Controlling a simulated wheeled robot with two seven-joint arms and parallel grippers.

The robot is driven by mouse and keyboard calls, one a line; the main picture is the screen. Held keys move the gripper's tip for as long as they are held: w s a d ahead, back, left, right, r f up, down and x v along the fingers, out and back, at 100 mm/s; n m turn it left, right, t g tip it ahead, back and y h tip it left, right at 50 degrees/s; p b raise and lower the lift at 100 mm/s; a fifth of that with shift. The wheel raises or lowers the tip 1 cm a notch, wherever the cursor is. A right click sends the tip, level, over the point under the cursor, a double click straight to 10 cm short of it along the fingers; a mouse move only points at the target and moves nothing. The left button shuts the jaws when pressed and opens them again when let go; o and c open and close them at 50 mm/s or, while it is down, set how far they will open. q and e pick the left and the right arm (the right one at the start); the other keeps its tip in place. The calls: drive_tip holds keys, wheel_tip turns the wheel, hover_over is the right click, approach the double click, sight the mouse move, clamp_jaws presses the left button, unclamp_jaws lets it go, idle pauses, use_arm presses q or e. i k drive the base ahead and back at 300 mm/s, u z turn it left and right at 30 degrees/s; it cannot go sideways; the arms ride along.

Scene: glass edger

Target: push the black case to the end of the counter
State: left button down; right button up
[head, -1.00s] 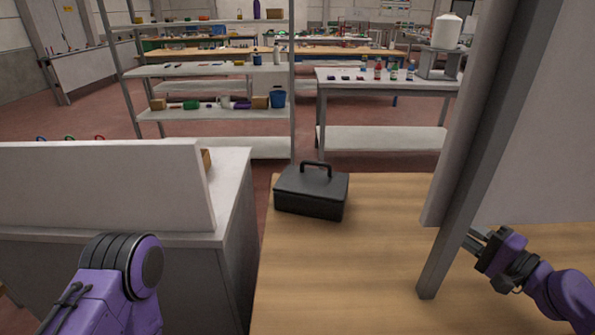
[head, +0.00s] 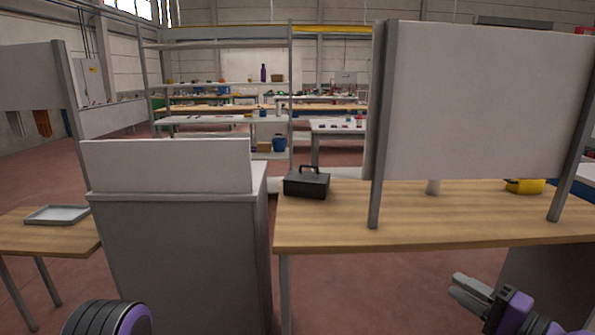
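The black case (head: 307,185) is a dark box with a raised top handle. It stands upright near the left end of the wooden counter (head: 330,229), toward the far edge. My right gripper (head: 469,291) is at the lower right, in front of and below the counter's front edge, well apart from the case. Its two grey fingers point left and nothing shows between them; the gap between them is hard to judge. Of my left arm only a dark and purple rounded part shows at the bottom left; its gripper is out of view.
A white panel (head: 485,105) on grey posts rises from the counter, right of the case. A grey cabinet (head: 185,255) with a white upright board stands left of the counter. A yellow object (head: 525,186) lies on the counter's right. A tray (head: 57,215) sits on a left table.

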sight(302, 191)
drive_tip(key=k, duration=0.1)
drive_tip(key=u, duration=0.65)
drive_tip(key=i, duration=1.65)
